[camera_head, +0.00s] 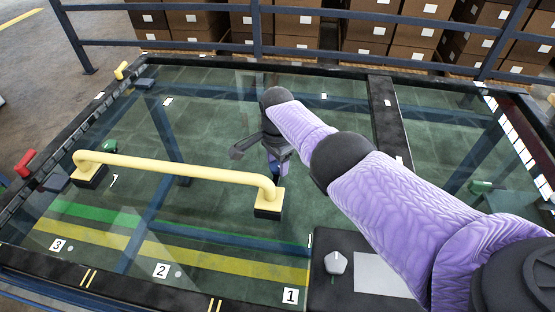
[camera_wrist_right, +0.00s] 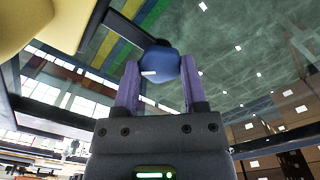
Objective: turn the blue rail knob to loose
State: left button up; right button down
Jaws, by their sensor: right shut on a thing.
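The blue rail knob (camera_wrist_right: 160,57) shows in the right wrist view between the two purple fingers of my right gripper (camera_wrist_right: 160,66). The gripper is shut on it. A white mark shows on the knob's near side. In the head view my right gripper (camera_head: 277,158) reaches down beyond the right end of the yellow rail (camera_head: 180,170); the knob is hidden there by the gripper and wrist. How far the knob is turned cannot be told. My left gripper is not in view.
A grey-white knob (camera_head: 335,264) sits on a black panel at the front. A red handle (camera_head: 25,163) is at the left edge, and a green knob (camera_head: 109,145) is near the rail's left end. Blue guard rails (camera_head: 310,13) and stacked boxes (camera_head: 390,38) stand behind.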

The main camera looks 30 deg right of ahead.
jog(key=n, duration=1.4)
jog(key=shift+n, duration=0.3)
jog(key=n, duration=0.2)
jog(key=shift+n, duration=0.3)
jog(key=n, duration=0.3)
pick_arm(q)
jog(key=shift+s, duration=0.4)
pick_arm(e)
jog(key=shift+r+n, duration=0.1)
jog(key=shift+n, duration=0.2)
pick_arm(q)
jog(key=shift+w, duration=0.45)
